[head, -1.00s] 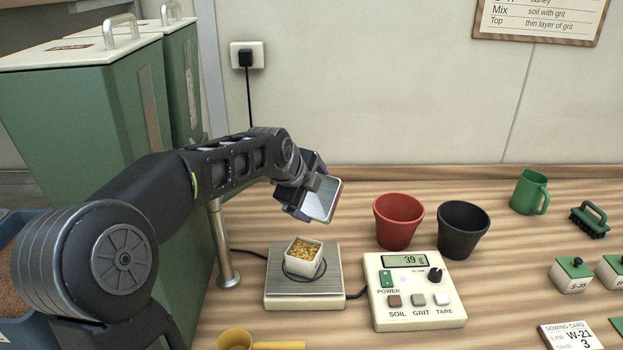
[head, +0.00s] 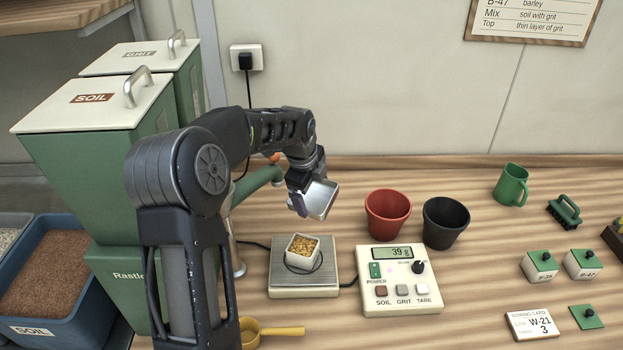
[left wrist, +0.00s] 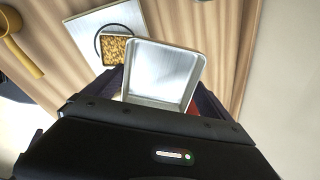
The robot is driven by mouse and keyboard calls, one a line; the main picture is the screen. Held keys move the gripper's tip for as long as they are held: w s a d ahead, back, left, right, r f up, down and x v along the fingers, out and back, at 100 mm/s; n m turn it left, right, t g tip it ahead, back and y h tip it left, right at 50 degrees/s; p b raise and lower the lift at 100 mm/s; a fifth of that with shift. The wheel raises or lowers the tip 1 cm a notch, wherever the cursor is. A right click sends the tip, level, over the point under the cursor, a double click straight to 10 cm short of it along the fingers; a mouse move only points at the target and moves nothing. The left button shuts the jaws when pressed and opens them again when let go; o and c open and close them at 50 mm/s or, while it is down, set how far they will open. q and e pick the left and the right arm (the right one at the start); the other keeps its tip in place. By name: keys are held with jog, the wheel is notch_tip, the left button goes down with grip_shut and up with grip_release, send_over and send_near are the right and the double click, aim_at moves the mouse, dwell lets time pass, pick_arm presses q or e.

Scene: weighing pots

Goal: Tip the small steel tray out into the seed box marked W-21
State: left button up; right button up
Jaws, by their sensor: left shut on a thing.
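My left gripper (head: 303,201) is shut on the small steel tray (head: 320,199), above and behind the scale. The tray is tilted in the head view. In the left wrist view the tray (left wrist: 165,72) shows a bare inside. A small white open box (head: 301,262) with golden seeds stands on the scale, below the tray and apart from it. It also shows in the left wrist view (left wrist: 116,48); no marking on it is legible. My right gripper is not in view.
The scale (head: 283,287) joins a display unit (head: 397,298) reading 39 g. Red (head: 387,216) and black (head: 445,222) pots stand behind. At right are two lidded boxes (head: 540,264), a loose green lid (head: 587,317) and a W-21 card (head: 532,324). A yellow scoop (head: 252,330) lies in front.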

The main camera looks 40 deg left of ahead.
pick_arm(q)
jog(key=shift+w+r+g+p, duration=0.15)
jog(key=shift+r+g+p, duration=0.25)
jog(key=shift+r+p, duration=0.15)
jog(key=shift+f+g, duration=0.15)
jog(key=shift+g, duration=0.25)
jog(key=shift+w+g, duration=0.1)
jog(key=shift+g, duration=0.3)
jog(key=shift+r+g+h, duration=0.3)
jog(key=shift+r+g, duration=0.15)
jog(key=shift+g, duration=0.15)
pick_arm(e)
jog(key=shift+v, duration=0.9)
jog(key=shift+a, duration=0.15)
